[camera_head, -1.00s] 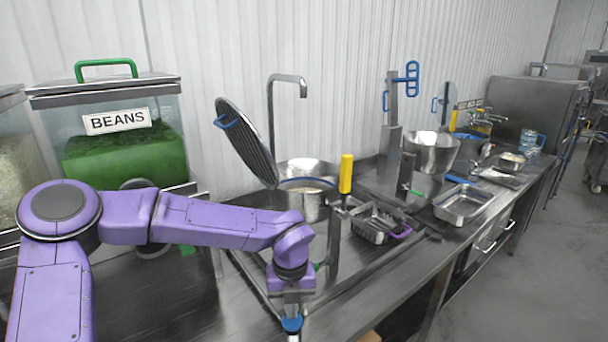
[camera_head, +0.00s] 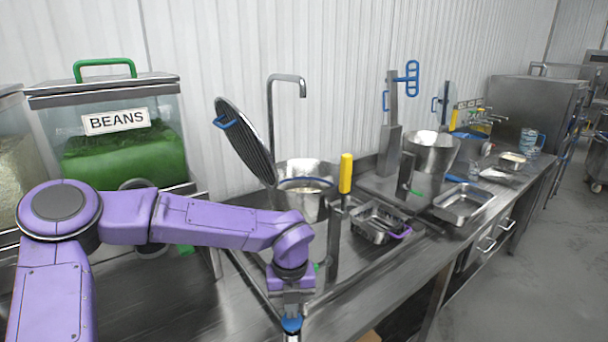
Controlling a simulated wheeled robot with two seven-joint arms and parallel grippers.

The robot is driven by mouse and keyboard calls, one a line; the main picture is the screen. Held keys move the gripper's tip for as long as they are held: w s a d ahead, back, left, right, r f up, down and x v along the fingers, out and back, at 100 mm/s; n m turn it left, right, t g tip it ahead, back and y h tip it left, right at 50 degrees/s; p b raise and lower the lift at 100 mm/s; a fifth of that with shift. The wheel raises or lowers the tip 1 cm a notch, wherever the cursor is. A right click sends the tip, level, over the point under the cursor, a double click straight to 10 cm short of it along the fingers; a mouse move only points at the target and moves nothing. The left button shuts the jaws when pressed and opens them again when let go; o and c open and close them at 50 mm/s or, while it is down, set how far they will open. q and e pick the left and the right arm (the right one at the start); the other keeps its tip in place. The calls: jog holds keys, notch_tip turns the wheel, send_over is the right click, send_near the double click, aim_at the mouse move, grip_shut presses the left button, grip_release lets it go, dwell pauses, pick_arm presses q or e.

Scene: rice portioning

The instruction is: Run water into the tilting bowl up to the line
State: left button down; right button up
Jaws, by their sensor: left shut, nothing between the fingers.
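The steel tilting bowl (camera_head: 311,207) stands in the sink area, upright as far as I can tell. Its ribbed dark lid (camera_head: 247,140), with a blue handle, is raised to the left. The bent steel tap (camera_head: 288,78) rises behind the bowl; I can make out no stream from it. A lever with a yellow grip (camera_head: 346,173) stands upright to the right of the bowl. The water level and fill line are too small to read. My left gripper (camera_head: 291,334) is shut and empty at the bottom edge, in front of the bowl, its tips cut off. My right gripper is out of view.
A bean bin (camera_head: 120,155) stands at left. A wire basket (camera_head: 375,228) and a steel pan (camera_head: 463,203) lie right of the lever, with another steel bowl (camera_head: 432,152) behind. The counter's front strip right of my left gripper looks clear.

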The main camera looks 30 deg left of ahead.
pick_arm(q)
jog(key=shift+f+b, duration=0.95)
jog(key=shift+f, duration=0.5)
dwell(2.2)
